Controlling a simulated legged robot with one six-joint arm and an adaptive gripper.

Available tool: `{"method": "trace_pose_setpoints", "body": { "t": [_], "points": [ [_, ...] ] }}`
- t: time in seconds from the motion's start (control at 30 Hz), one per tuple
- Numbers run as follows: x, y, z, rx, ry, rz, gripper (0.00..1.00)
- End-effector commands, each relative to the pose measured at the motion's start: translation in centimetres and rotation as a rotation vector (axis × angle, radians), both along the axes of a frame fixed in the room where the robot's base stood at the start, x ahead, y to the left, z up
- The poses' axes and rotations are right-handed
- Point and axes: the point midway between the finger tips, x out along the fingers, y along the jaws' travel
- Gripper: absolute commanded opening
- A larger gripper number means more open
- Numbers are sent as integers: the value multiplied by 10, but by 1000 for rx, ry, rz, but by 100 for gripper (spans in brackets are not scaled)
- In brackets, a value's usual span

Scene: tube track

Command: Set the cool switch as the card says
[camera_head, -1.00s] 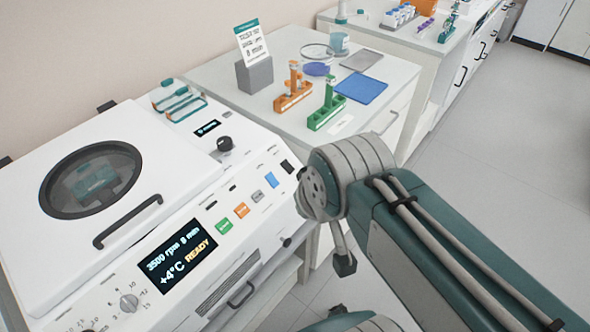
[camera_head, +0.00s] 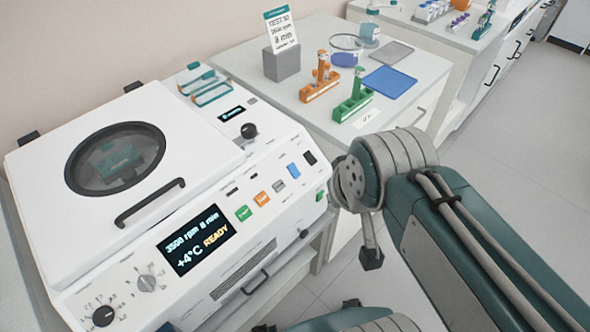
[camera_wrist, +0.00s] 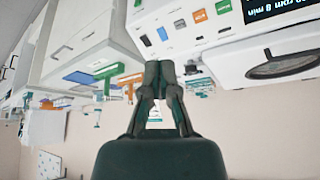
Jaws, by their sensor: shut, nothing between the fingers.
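The white centrifuge (camera_head: 215,150) fills the left of the head view. Its display (camera_head: 195,240) reads 3500 rpm 8 min, +4°C, READY. A row of controls on the front panel includes a green one (camera_head: 243,213), an orange one (camera_head: 262,198), a grey one (camera_head: 279,186), a blue one (camera_head: 294,171) and a black one (camera_head: 310,157). Their labels are too small to read, so I cannot tell which is the cool switch. The card (camera_head: 282,30) stands upright in a grey holder; only "8 min" is fairly clear. My gripper (camera_wrist: 163,64) is shut and empty, apart from the panel in the upside-down wrist view.
A black knob (camera_head: 249,130) stands on the centrifuge top and dials (camera_head: 147,283) sit at its lower left. An orange rack (camera_head: 320,88), a green rack (camera_head: 352,108) and a blue tray (camera_head: 390,81) stand on the bench behind. Open floor lies at right.

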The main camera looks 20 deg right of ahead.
Motion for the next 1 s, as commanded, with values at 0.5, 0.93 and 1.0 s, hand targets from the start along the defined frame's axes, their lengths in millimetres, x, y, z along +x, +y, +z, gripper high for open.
{"method": "trace_pose_setpoints", "body": {
  "t": [0.5, 0.93, 1.0],
  "points": [
    [67, 14, -36, 687, 169, -820, 0],
    [146, -28, -84, 1368, 365, -1893, 0],
    [154, -37, -91, 1441, 386, -2020, 0]
  ]
}}
